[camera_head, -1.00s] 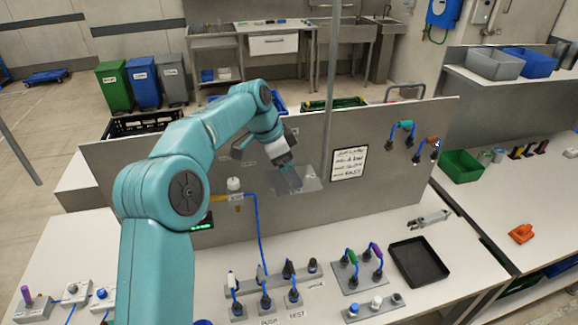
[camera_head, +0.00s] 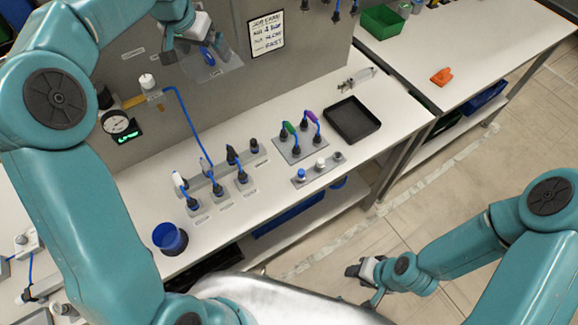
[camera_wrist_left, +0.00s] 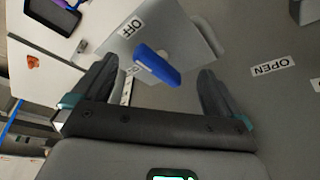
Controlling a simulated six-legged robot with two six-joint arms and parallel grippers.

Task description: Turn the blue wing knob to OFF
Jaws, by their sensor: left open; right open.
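The blue wing knob (camera_wrist_left: 157,66) sits on a pale plate on the grey panel. In the left wrist view it stands between my open left fingers (camera_wrist_left: 158,76), with space on both sides. An OFF label (camera_wrist_left: 132,28) is beside it on the plate, up and left in that view. In the head view the knob (camera_head: 207,57) shows just below my left gripper (camera_head: 197,47), partly hidden by it. My right gripper (camera_head: 366,282) is open and empty over the floor at the lower right, away from the panel.
A gauge (camera_head: 116,122) and a blue cable (camera_head: 183,115) are left of the knob. Several plugs stand on the bench below, with a black tray (camera_head: 352,120) and a blue cup (camera_head: 170,238).

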